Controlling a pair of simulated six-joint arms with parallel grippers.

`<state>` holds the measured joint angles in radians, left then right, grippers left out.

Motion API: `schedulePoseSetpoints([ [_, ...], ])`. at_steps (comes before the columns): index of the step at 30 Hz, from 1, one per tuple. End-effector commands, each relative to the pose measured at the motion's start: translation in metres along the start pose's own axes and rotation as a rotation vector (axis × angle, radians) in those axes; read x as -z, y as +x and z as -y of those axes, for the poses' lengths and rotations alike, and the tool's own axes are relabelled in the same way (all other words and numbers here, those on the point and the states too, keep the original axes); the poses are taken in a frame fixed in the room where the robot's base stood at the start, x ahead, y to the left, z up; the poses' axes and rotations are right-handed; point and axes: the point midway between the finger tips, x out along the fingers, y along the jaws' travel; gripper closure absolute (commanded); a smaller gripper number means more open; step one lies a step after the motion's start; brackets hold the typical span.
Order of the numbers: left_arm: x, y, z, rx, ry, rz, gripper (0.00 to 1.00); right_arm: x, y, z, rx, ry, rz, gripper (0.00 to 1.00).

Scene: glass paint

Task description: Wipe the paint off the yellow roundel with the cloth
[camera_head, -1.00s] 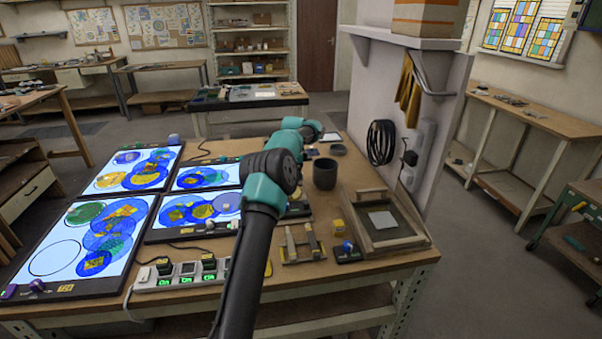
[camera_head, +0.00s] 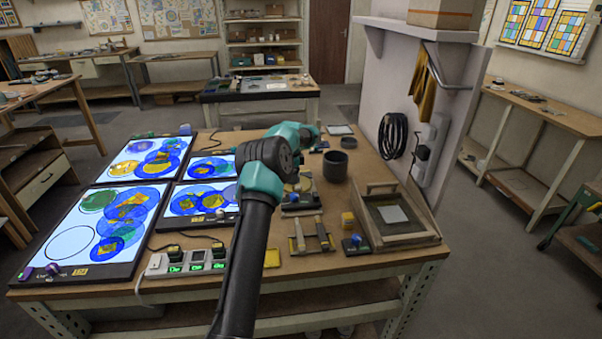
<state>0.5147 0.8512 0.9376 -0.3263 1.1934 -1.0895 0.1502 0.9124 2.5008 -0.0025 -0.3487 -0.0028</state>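Four lit panels with round glass roundels lie at the left of the table. A yellow roundel (camera_head: 122,168) shows in the far left panel (camera_head: 112,180), beside overlapping blue circles. Other yellow patches lie among blue circles on the other panels, and I cannot tell whether they are glass or paint. A pale grey square (camera_head: 396,213) lies flat in a wooden tray (camera_head: 427,237) at the right; it may be the cloth. One of my arms rises through the middle and reaches toward the far side of the table. Neither gripper can be made out.
A dark cup (camera_head: 335,166) stands right of the arm. A power strip (camera_head: 187,262) with cables sits at the front. A wall panel with coiled cable (camera_head: 392,137) borders the right.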

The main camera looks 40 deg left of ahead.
Motion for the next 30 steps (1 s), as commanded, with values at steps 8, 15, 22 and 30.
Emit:
schedulePoseSetpoints([
  [8,-0.021,0.002,0.000,-0.001,0.001,0.001,0.45,0.000,0.000,0.000,0.000,0.000,0.000,0.57],
  [15,-0.021,0.003,0.000,0.000,0.000,0.001,0.45,0.000,0.000,0.000,0.000,0.000,0.000,0.57],
  [22,-0.021,0.003,0.000,0.000,0.001,0.001,0.45,0.000,0.000,0.000,0.000,0.000,0.000,0.57],
  [30,-0.021,0.003,0.000,0.000,0.000,0.001,0.45,0.000,0.000,0.000,0.000,0.000,0.000,0.57],
])
